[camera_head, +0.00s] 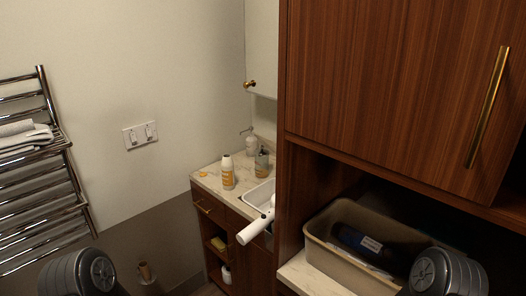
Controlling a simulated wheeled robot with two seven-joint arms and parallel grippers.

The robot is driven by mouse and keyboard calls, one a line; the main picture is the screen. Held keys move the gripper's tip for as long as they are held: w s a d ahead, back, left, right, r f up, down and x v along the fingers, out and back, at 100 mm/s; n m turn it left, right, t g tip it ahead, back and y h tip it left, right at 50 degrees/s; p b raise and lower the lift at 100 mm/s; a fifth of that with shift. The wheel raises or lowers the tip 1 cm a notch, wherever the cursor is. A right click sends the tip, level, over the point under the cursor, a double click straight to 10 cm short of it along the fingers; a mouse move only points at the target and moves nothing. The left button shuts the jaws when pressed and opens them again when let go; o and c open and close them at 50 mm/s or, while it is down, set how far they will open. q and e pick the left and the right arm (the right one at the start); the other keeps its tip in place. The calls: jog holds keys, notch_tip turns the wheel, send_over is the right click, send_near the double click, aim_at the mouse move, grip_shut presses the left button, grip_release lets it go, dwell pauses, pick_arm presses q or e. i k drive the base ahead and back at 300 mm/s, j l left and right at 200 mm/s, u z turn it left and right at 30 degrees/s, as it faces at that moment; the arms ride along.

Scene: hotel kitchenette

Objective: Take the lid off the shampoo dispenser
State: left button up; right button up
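Several bottles stand on a marble-look counter (211,178) in the corner. One is a white bottle with an orange label and a pale cap (228,174). Behind it stands a pale pump bottle (251,145) with a spout pointing left. I cannot tell for certain which one is the shampoo dispenser. All look upright, and no gripper is near them. Only rounded dark parts of my arms show at the bottom left and bottom right; both grippers are out of view.
A towel rack (45,165) is on the left wall.

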aim_at(261, 151)
jog(key=i+j+z, duration=0.55)
jog(key=j+z, duration=0.15)
jog(key=i+j+z, duration=0.15)
jog(key=j+z, duration=0.2)
jog(key=j, duration=0.2)
jog(key=i+j+z, duration=0.15)
jog(key=j+z, duration=0.6)
jog(key=j, duration=0.3)
jog(key=j+z, duration=0.35)
jog(key=j, duration=0.25)
jog(key=k+l+z, duration=0.15)
jog(key=l, duration=0.15)
jog(key=i+j+u, duration=0.15)
jog(key=j, duration=0.15)
